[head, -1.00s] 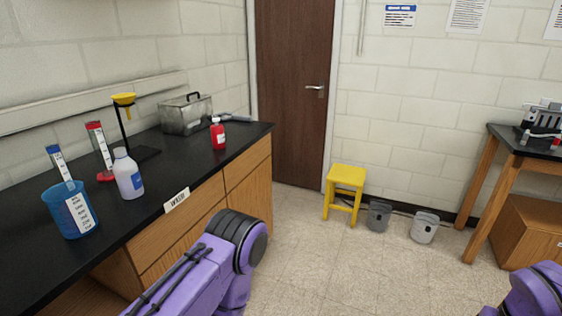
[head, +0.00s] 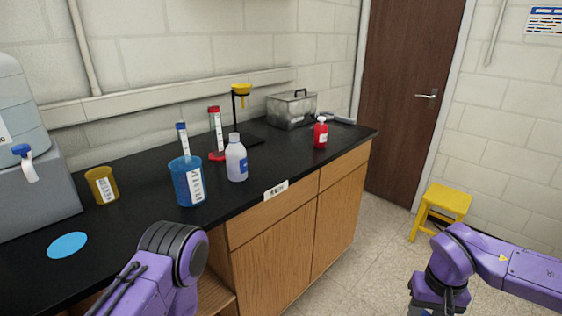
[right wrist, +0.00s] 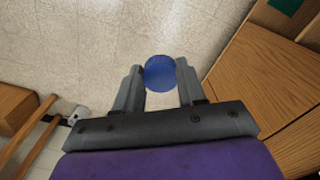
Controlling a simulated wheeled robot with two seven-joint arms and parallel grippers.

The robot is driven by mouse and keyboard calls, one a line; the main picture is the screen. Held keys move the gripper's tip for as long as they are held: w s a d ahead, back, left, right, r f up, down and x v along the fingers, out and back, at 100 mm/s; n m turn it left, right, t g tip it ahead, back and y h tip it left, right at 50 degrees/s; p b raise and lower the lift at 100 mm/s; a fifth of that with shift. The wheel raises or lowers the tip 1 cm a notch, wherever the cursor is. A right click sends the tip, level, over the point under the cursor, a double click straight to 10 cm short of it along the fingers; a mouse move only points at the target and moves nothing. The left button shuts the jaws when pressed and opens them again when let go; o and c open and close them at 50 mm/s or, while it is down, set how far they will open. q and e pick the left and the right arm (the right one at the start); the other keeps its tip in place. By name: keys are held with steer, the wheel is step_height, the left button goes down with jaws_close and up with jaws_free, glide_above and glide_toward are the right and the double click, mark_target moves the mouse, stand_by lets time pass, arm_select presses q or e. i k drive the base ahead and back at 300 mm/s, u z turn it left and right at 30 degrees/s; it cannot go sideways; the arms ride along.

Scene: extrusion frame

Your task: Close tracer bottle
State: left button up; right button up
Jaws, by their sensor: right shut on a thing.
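A small red bottle (head: 320,134) with a white top stands farther right; I cannot read which label says tracer. In the right wrist view my right gripper (right wrist: 160,74) is shut on a round blue cap (right wrist: 160,72), held over the floor, away from the bench. My left arm shows at the bottom of the head view, but its gripper is out of sight.
A yellow beaker (head: 102,186), a blue disc (head: 67,245) and a large dispenser (head: 25,180) are at left. Behind the bottle stand a red-based cylinder (head: 216,135) and a funnel stand (head: 240,100). A metal box (head: 291,108) sits behind. A yellow stool (head: 441,205) is on the floor.

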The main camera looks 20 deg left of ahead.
mark_target(235, 153)
steer(key=u, duration=0.8)
